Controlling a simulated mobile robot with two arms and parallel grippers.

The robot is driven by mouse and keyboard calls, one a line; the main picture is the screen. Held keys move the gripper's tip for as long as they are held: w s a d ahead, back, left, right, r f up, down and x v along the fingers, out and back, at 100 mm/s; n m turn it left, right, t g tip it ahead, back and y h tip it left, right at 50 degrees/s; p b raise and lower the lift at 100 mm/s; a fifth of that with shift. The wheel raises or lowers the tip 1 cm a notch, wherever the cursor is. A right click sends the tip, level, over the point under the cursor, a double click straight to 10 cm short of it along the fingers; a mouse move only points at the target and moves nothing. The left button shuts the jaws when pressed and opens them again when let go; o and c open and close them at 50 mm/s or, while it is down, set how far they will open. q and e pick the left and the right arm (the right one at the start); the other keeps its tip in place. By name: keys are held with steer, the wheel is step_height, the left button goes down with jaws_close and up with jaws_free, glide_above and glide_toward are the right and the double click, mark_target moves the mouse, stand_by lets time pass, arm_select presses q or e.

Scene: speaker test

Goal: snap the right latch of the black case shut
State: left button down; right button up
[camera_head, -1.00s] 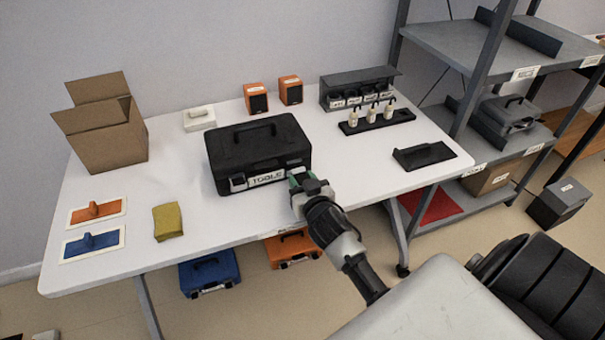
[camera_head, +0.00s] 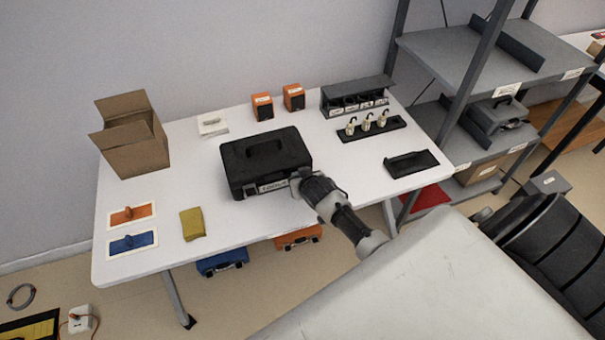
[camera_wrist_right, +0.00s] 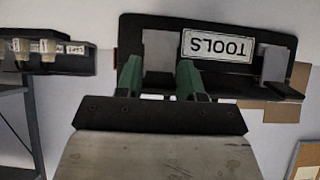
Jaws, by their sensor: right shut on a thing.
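The black case (camera_head: 262,160) lies with its lid down on the white table, its handle on top and a "TOOLS" label on its front. In the right wrist view the case (camera_wrist_right: 292,30) and label (camera_wrist_right: 218,47) appear upside down. My right gripper (camera_head: 300,182) is at the front right corner of the case. In the wrist view its green fingers (camera_wrist_right: 160,78) are shut on the grey right latch (camera_wrist_right: 157,50), which shows partly between them. Whether this latch is fully snapped cannot be told. The left latch (camera_wrist_right: 276,64) shows as a grey flap. My left gripper is not in view.
On the white table (camera_head: 345,190) stand a cardboard box (camera_head: 135,150), two orange-black speakers (camera_head: 262,106), a rack of small bottles (camera_head: 370,128) and a black tray (camera_head: 411,165). A yellow cloth (camera_head: 192,224) lies front left. A grey shelf (camera_head: 480,60) stands right.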

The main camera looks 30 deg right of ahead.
steer(key=shift+w+r+g+p, duration=0.15)
steer(key=shift+w+g+p, duration=0.05)
steer(key=shift+g+p, duration=0.25)
steer(key=o, duration=0.8)
steer(key=shift+s, duration=0.1)
steer(key=v, duration=1)
steer(key=shift+s+r, duration=0.2)
steer(key=shift+r, duration=0.05)
steer(key=shift+f, duration=0.1)
